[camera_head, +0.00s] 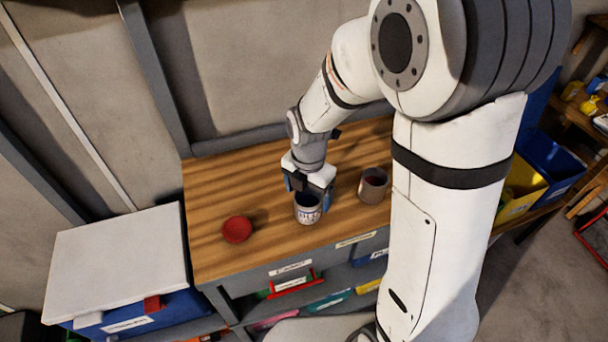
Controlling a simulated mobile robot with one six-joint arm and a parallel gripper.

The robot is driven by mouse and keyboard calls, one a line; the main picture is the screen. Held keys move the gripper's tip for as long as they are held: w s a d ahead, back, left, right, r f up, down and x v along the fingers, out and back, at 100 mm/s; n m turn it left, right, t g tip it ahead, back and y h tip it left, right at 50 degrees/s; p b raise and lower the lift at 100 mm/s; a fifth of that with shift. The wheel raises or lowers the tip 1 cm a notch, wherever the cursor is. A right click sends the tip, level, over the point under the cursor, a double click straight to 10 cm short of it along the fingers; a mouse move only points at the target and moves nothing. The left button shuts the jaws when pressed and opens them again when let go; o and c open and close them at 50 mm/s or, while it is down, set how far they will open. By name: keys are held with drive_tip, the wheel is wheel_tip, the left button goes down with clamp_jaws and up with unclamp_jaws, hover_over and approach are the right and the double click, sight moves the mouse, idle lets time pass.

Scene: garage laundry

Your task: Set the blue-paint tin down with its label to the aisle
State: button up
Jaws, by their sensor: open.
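A small light tin (308,214) with a dark, bluish inside stands upright on the wooden bench top (215,188), near its front edge. A printed label with blue marks shows on its side facing the front of the bench, towards my camera. My gripper (310,194) points down over the tin and is open. One finger is at the tin's upper left and the other at its right; I cannot tell whether either touches it. The gripper hides part of the tin's back rim.
A brownish tin (373,187) with dark reddish contents stands just right of my gripper. A red bowl (237,230) sits to the left near the front edge. Labelled bins fill the shelves below. A white-lidded box (115,255) stands left of the bench. The bench's back left is clear.

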wheel_tip(320, 180, up, 8)
drive_tip(key=s+d+r+m+t, duration=0.1)
drive_tip(key=s+d+r+m, duration=0.2)
drive_tip(key=m, duration=1.1)
drive_tip(key=s+d+r+m+t, duration=0.2)
drive_tip(key=s+d+r+m, duration=0.2)
drive_tip(key=s+d+m, duration=0.4)
drive_tip(key=s+m, duration=0.1)
drive_tip(key=m, duration=0.5)
drive_tip(key=shift+s+d, duration=0.15)
drive_tip(key=shift+d, duration=0.1)
